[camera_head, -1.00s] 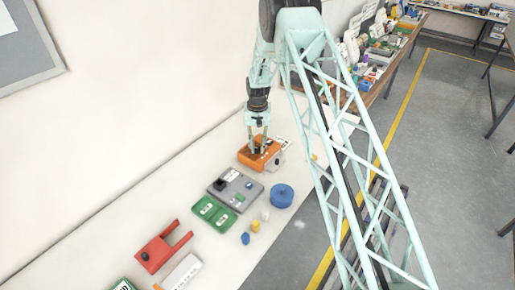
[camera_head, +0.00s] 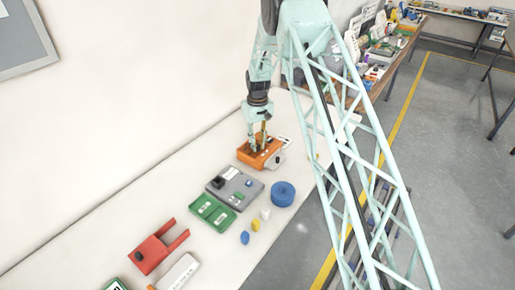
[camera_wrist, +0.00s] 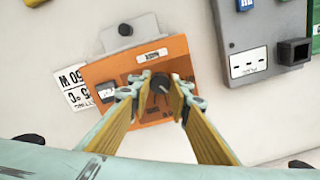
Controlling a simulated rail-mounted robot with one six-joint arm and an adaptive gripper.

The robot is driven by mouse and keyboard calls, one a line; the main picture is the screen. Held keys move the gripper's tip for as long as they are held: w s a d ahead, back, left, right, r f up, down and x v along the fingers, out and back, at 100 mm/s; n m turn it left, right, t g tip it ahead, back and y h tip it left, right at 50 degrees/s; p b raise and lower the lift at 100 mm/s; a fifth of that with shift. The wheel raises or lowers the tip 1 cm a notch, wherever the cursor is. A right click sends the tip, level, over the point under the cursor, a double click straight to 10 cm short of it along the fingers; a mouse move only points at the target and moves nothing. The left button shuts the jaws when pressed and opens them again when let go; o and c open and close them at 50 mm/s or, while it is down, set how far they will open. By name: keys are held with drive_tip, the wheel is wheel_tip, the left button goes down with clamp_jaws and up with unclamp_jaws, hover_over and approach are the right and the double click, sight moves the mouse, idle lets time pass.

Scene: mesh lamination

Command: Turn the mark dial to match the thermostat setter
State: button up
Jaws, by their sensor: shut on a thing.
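An orange box (camera_head: 272,158) stands on the white table, under my gripper. In the wrist view the orange box (camera_wrist: 110,72) has a round black dial (camera_wrist: 160,82) with a light pointer line, a small black-and-white switch (camera_wrist: 106,93) and a white label (camera_wrist: 152,55). My gripper (camera_wrist: 158,98) is shut on the black dial, with a fingertip on each side of it. It also shows in the head view (camera_head: 258,146). A white card (camera_wrist: 76,95) with printed text, including "50" and "W", lies partly under the box; its lower line is partly hidden. Which dial is the thermostat setter I cannot tell.
A grey box (camera_head: 238,188), a green case (camera_head: 212,213), a blue round container (camera_head: 283,194) and several small coloured pieces are nearer on the table. A red fork-shaped part (camera_head: 150,254) lies at the front. The wall runs along the table's left side.

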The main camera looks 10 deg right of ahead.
sight(258, 145)
drive_tip(key=shift+n+b, duration=0.35)
drive_tip(key=shift+n, duration=0.35)
drive_tip(key=o, duration=0.9)
drive_tip(key=shift+c, duration=0.2)
drive_tip(key=shift+r, duration=0.15)
wheel_tip(258, 145, up, 12)
idle(0.6)
